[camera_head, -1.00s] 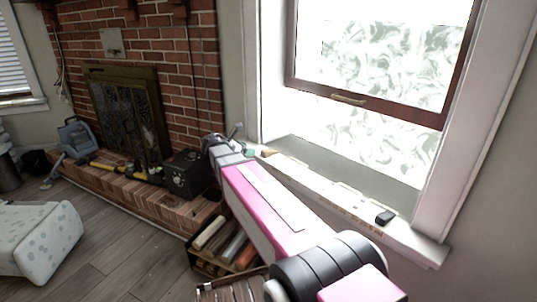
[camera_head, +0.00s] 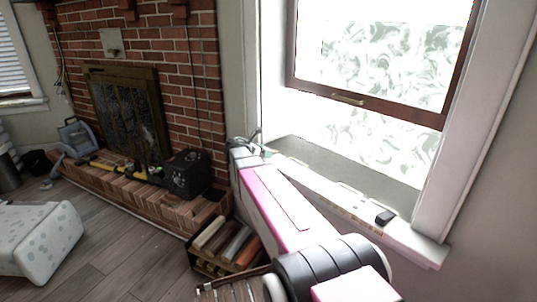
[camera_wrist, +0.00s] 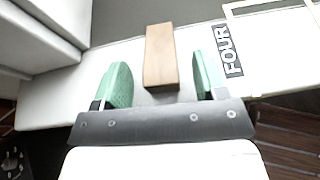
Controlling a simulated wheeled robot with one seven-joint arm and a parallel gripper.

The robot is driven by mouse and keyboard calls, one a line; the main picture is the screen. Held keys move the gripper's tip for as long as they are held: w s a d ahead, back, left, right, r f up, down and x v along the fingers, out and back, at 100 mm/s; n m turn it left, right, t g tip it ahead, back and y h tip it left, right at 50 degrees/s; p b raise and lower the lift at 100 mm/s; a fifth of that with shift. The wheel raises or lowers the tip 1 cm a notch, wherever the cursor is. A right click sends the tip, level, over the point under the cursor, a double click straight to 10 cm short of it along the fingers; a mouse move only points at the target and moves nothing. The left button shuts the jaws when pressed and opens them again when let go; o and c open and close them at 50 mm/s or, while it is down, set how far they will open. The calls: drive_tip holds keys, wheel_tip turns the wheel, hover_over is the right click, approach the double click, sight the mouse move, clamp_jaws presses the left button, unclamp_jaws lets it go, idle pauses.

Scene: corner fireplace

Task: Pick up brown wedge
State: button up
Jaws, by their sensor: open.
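The brown wedge (camera_wrist: 161,57) is a light-brown wooden block lying on the white window sill (camera_wrist: 60,95) in the wrist view. My gripper (camera_wrist: 162,76) is open, with one green fingertip on each side of the wedge's near end. A gap shows on both sides, and the wedge reaches beyond the fingertips. In the head view my gripper (camera_head: 262,146) is at the far left end of the sill, beside the window frame. The wedge cannot be made out clearly there.
A label reading FOUR (camera_wrist: 226,50) lies on the sill right of the wedge. A small black object (camera_head: 385,217) sits at the sill's near end. Below are a black box (camera_head: 187,174) on the brick hearth and a crate of rolled or book-like items (camera_head: 222,250).

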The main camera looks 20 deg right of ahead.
drive_tip(key=shift+d, duration=0.1)
drive_tip(key=c, duration=1)
